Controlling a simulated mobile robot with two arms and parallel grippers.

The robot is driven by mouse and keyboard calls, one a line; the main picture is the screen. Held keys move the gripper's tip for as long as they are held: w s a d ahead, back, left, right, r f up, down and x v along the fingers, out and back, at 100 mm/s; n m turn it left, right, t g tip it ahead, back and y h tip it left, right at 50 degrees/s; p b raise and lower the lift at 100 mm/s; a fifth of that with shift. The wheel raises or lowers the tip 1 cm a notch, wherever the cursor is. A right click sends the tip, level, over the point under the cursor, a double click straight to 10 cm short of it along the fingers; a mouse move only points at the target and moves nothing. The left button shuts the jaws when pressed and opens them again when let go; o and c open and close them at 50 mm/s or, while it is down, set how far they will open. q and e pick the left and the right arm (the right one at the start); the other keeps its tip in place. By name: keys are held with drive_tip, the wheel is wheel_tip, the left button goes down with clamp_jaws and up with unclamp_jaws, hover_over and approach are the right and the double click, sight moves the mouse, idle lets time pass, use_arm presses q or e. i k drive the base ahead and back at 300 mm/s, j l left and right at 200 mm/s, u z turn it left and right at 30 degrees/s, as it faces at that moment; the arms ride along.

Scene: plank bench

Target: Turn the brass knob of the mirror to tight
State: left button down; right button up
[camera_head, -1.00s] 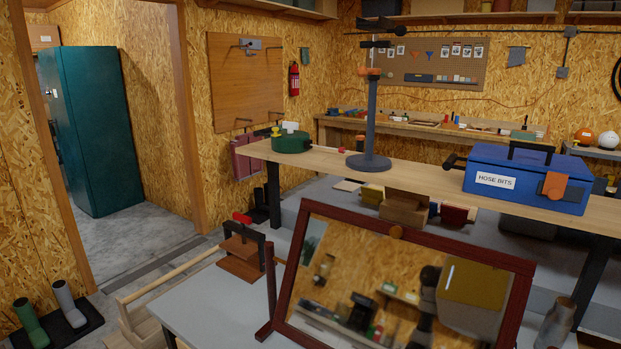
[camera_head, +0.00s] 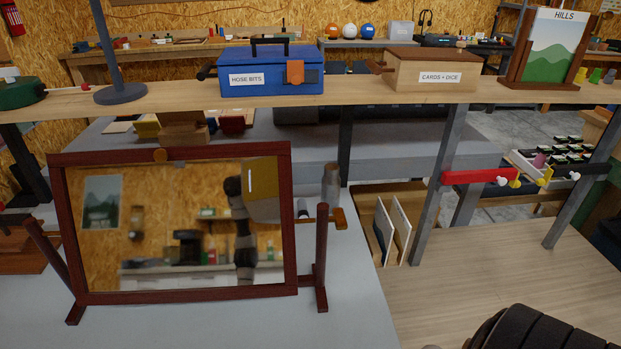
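The mirror (camera_head: 173,296) has a dark red wooden frame and stands on a grey surface at the left, between two posts. A brass-orange piece (camera_head: 341,217) sticks out to the right of the mirror's right post, with a short grey cylinder (camera_head: 303,208) between frame and post. I cannot tell whether this piece is turned tight. Neither of my grippers is in view. A black ribbed part, perhaps of my arm, shows at the bottom right.
Behind the mirror, a plank shelf (camera_head: 360,99) carries a blue HOSE BITS box (camera_head: 262,80), a CARDS + DICE box (camera_head: 432,76) and a HILLS picture (camera_head: 553,50). A grey pillar (camera_head: 436,190) and a red bar (camera_head: 475,176) stand to the right. The wooden surface at lower right is mostly clear.

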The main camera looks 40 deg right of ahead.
sight(339, 217)
drive_tip(key=k+l+z, duration=0.15)
drive_tip(key=l+z, duration=0.15)
drive_tip(key=l, duration=0.35)
drive_tip(key=l+z, duration=0.25)
drive_tip(key=l, duration=0.4)
drive_tip(key=k, duration=0.05)
